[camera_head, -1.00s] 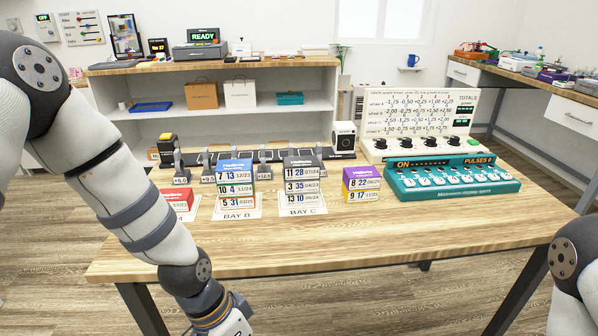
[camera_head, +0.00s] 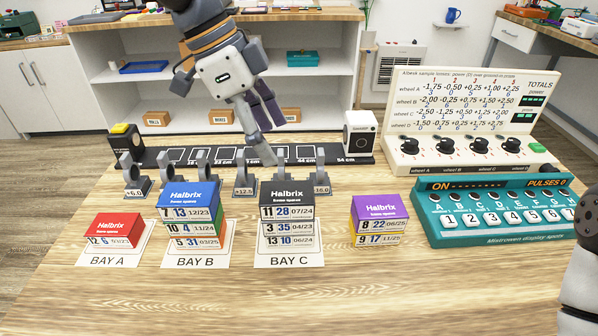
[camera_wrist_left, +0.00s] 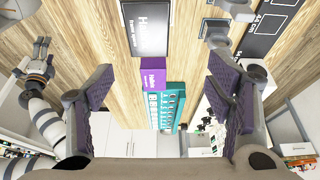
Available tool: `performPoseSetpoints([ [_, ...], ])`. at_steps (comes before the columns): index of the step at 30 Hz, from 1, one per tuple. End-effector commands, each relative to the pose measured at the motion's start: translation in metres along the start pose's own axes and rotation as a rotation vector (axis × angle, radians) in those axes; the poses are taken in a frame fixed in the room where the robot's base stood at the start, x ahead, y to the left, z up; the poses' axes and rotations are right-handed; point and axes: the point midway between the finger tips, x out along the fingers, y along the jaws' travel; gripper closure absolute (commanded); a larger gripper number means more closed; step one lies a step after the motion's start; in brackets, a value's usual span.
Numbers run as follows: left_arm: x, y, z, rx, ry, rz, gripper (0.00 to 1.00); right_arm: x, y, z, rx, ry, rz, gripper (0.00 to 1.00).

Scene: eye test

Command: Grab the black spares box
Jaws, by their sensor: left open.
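The black spares box (camera_head: 287,203) lies on top of the stack at Bay C, its label reading 11 28 07/24. In the left wrist view its dark top (camera_wrist_left: 151,27) shows near the upper edge, beyond my fingertips. My left gripper (camera_head: 263,132) hangs behind and above the stack, over the back of the table, apart from the box. In the left wrist view its padded fingers (camera_wrist_left: 160,75) are wide apart with nothing between them. My right gripper (camera_wrist_left: 39,62) shows small at the left of that view; its finger opening is unclear.
The Bay A red box (camera_head: 113,230), Bay B stack with a blue top box (camera_head: 188,200) and purple-topped stack (camera_head: 379,211) flank it. Behind are several small stands (camera_head: 245,188) and a black rail (camera_head: 190,157). A teal console (camera_head: 495,218) is right. The front table is clear.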

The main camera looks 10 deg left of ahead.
Motion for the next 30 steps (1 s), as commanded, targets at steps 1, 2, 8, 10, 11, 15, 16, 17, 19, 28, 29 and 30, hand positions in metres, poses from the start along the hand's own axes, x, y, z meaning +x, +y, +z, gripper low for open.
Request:
performPoseSetpoints([
  [1,0.012,0.001,0.002,-0.001,-0.004,0.009,0.27,0.002,0.0,0.003,0.0,-0.009,0.0,0.3],
  [2,0.02,0.002,0.002,-0.002,-0.004,0.01,0.27,0.002,0.0,0.003,0.0,-0.012,0.0,0.3],
  [8,0.059,0.002,0.003,-0.001,-0.004,0.008,0.27,0.006,0.0,0.006,0.0,-0.025,0.001,0.3],
  [10,0.065,0.002,0.004,-0.001,-0.003,0.007,0.27,0.006,0.0,0.006,0.0,-0.024,0.001,0.3],
  [11,0.069,0.002,0.005,-0.002,-0.003,0.007,0.27,0.006,0.0,0.006,0.0,-0.023,0.001,0.3],
  [15,0.095,0.006,0.017,-0.002,-0.003,0.006,0.27,0.005,0.0,0.005,0.0,-0.019,0.001,0.3],
  [16,0.1,0.006,0.017,-0.001,-0.004,0.006,0.27,0.006,0.0,0.005,0.0,-0.022,0.001,0.3],
  [17,0.106,0.005,0.017,-0.001,-0.004,0.006,0.27,0.007,0.0,0.006,0.0,-0.025,0.001,0.3],
  [19,0.113,0.005,0.016,-0.001,-0.003,0.004,0.27,0.007,0.0,0.007,0.0,-0.028,0.001,0.3],
  [28,0.115,0.005,0.015,0.0,-0.001,0.001,0.4,0.007,0.0,0.006,0.0,-0.027,0.001,0.3],
  [29,0.115,0.005,0.015,-0.001,-0.001,0.001,0.47,0.007,0.0,0.006,0.0,-0.027,0.001,0.3],
  [30,0.115,0.005,0.015,0.0,-0.001,0.001,0.56,0.007,0.0,0.006,0.0,-0.027,0.001,0.3],
])
